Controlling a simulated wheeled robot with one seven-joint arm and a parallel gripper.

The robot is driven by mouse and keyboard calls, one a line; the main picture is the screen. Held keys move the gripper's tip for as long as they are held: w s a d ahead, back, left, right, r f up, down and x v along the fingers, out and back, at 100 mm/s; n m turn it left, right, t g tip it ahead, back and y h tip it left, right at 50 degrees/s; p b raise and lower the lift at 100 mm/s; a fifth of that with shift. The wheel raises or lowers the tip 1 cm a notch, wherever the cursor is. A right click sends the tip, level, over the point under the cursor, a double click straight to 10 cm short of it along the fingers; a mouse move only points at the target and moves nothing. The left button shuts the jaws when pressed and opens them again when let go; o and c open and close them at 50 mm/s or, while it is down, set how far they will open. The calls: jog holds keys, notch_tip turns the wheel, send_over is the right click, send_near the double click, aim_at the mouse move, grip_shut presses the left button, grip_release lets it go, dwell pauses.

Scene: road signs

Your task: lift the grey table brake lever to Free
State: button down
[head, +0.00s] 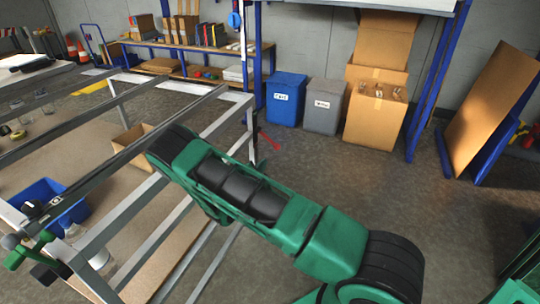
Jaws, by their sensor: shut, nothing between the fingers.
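At the lower left corner of the metal table frame (118,217) there is a cluster of small fittings. It has a round grey knob (11,241), a green bar-like piece (18,259) and a dark block (46,273). I cannot tell whether the grey knob belongs to the brake lever, or how the lever is set. No Free marking can be read. My green and black arm crosses from the lower right to the middle left and hides part of the frame.
A blue bin (47,205) stands inside the frame at left. A cardboard box (130,146) is under the bars. Behind are a blue bin (286,98), a grey bin (323,107) and stacked cartons (374,118). The floor at right is mostly clear.

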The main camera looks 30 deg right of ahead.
aim_at(269, 140)
jog(key=shift+w+a+f+n+t+y, duration=0.2)
jog(key=shift+w+a+f+n+t, duration=0.1)
jog(key=shift+a+f+n, duration=0.25)
jog(key=shift+w+a+f+n+t+y, duration=0.2)
jog(key=shift+a+f+n+t, duration=0.1)
jog(key=shift+a+f+n, duration=0.25)
jog(key=w+d, duration=0.6)
jog(key=d, duration=0.3)
jog(key=shift+d+r, duration=0.3)
jog(key=shift+r, duration=0.1)
jog(key=shift+w, duration=0.1)
